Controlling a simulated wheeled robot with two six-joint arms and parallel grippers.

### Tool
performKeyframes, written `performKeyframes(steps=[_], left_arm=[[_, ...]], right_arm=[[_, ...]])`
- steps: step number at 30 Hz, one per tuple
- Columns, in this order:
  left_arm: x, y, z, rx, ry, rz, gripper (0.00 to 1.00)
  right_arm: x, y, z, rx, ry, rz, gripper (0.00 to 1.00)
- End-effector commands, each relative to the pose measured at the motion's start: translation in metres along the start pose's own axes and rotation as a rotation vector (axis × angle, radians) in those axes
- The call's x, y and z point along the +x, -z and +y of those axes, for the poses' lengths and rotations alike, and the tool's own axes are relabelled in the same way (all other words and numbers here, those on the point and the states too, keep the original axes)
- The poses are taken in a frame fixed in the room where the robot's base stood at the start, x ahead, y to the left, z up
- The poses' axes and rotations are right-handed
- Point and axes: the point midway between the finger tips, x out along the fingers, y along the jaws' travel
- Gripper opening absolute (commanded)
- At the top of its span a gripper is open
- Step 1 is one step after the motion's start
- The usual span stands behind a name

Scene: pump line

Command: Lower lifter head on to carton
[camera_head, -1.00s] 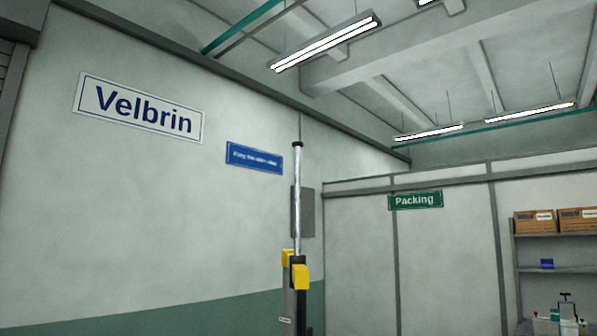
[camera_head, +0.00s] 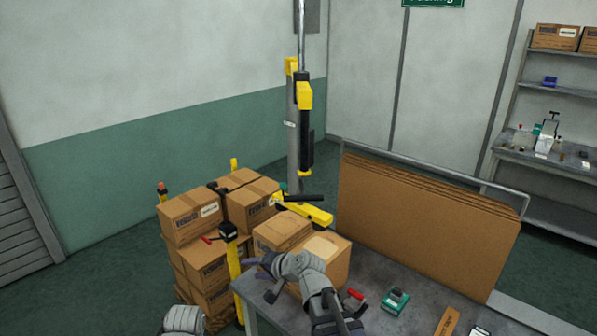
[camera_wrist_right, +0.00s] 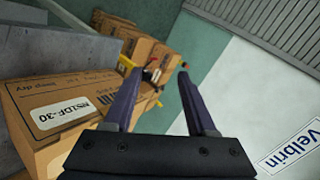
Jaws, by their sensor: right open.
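The lifter's yellow head (camera_head: 308,212), with a black handle bar (camera_head: 300,197), is at the foot of the black and yellow lifter tube (camera_head: 304,130). It is just behind two cartons on the table, a rear one (camera_head: 280,230) and a nearer one (camera_head: 335,255). I cannot tell whether the head touches a carton. My right gripper (camera_head: 258,276) is open and empty, in front of the cartons and left of the nearer one. In the right wrist view its fingers (camera_wrist_right: 158,75) are spread, with a labelled carton (camera_wrist_right: 60,108) to the left. My left gripper is out of view; only my left arm shows.
Stacked cartons (camera_head: 188,215) stand left of the table, beside a yellow post (camera_head: 233,275). Flat cardboard sheets (camera_head: 420,225) lean in a rack behind the table (camera_head: 400,275). A green device (camera_head: 395,301) and a red-handled tool (camera_head: 354,298) lie on the tabletop.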

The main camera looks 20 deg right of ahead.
Motion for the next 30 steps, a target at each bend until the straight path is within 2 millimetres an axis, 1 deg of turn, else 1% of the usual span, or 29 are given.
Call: performKeyframes(steps=[1,2,3,6,9,12,13,19,23,26,30], left_arm=[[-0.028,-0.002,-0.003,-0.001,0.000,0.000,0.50],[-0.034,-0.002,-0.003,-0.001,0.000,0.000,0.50],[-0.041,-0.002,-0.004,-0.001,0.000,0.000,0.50],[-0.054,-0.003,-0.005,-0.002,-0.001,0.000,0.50],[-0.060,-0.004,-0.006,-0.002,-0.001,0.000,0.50],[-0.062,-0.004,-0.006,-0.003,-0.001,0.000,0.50],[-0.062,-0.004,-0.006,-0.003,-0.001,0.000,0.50],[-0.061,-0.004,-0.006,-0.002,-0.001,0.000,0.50],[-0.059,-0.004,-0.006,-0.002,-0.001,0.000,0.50],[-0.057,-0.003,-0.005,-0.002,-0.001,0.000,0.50],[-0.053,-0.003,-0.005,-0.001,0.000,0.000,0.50]], right_arm=[[-0.028,0.050,-0.022,0.114,0.067,0.100,0.57],[-0.040,0.073,-0.027,0.178,0.108,0.156,0.57],[-0.055,0.101,-0.031,0.255,0.157,0.222,0.57],[-0.089,0.153,-0.034,0.406,0.253,0.352,0.57],[-0.112,0.184,-0.032,0.499,0.313,0.432,0.57],[-0.124,0.199,-0.029,0.545,0.343,0.473,0.57],[-0.126,0.201,-0.029,0.552,0.348,0.479,0.57],[-0.125,0.203,-0.028,0.560,0.354,0.484,0.57],[-0.118,0.207,-0.029,0.558,0.353,0.483,0.57],[-0.109,0.213,-0.031,0.558,0.352,0.482,0.57],[-0.091,0.224,-0.035,0.557,0.352,0.482,0.57]])
